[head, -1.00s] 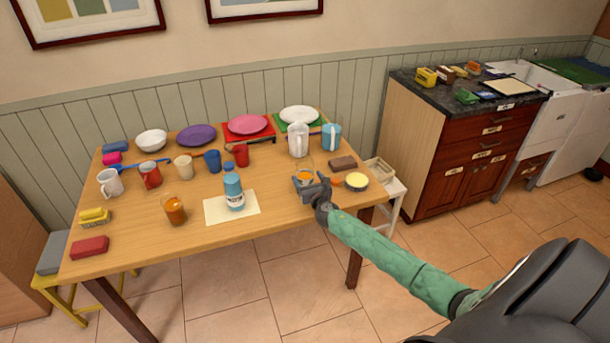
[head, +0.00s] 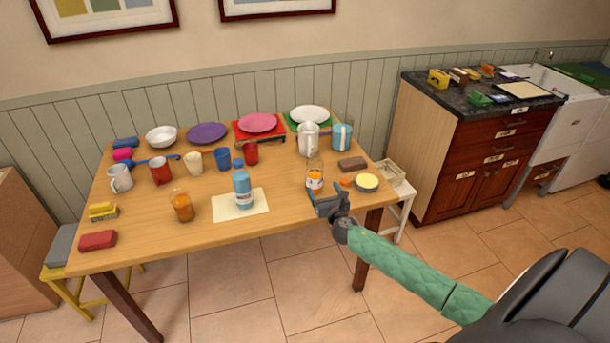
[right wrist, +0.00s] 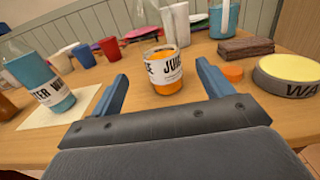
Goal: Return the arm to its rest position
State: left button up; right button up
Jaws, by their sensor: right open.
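My right arm comes in from the right in the head view, its green sleeve (head: 400,268) reaching to the table's front right edge. My right gripper (head: 326,197) is open and empty just in front of an orange juice jar (head: 314,181). In the right wrist view the two blue fingers (right wrist: 160,88) stand apart, with the juice jar (right wrist: 164,72) upright beyond and between them, apart from both. My left gripper is not in view.
On the wooden table (head: 270,229), a blue water bottle (head: 242,187) stands on a pale mat to the left. A brown block (head: 352,164) and a round yellow-topped tin (head: 367,182) lie to the right. Mugs and plates fill the back. Floor in front is clear.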

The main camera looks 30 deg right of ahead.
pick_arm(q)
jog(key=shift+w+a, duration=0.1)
pick_arm(e)
jog(key=shift+s+a+f+m, duration=0.1)
jog(key=shift+s+a+m, duration=0.2)
jog(key=shift+m, duration=0.1)
jog(key=s+a+f+m+g+h, duration=0.1)
jog(key=s+a+f+m+g, duration=0.25)
jog(key=s+a+m, duration=0.5)
jog(key=s+a+f+m+g, duration=0.2)
jog(key=s+a+m+g, duration=0.3)
jog(key=s+m, duration=0.65)
jog(key=s+a+r+m+g+y, duration=0.25)
jog(key=s+a+m, duration=0.35)
jog(key=s, duration=0.4)
jog(key=s+a+r+m+g+y, duration=0.1)
jog(key=s+a+m+g+y, duration=0.3)
jog(key=s+a, duration=0.6)
notch_tip(320, 180, down, 23)
jog(key=h, duration=0.1)
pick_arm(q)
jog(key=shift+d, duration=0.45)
pick_arm(e)
jog(key=s+f, duration=0.3)
jog(key=f, duration=0.7)
jog(key=s+a+f+g, duration=0.1)
jog(key=s+f, duration=0.2)
jog(key=f, duration=0.7)
jog(key=shift+a+f, duration=0.2)
jog(key=shift+a, duration=0.1)
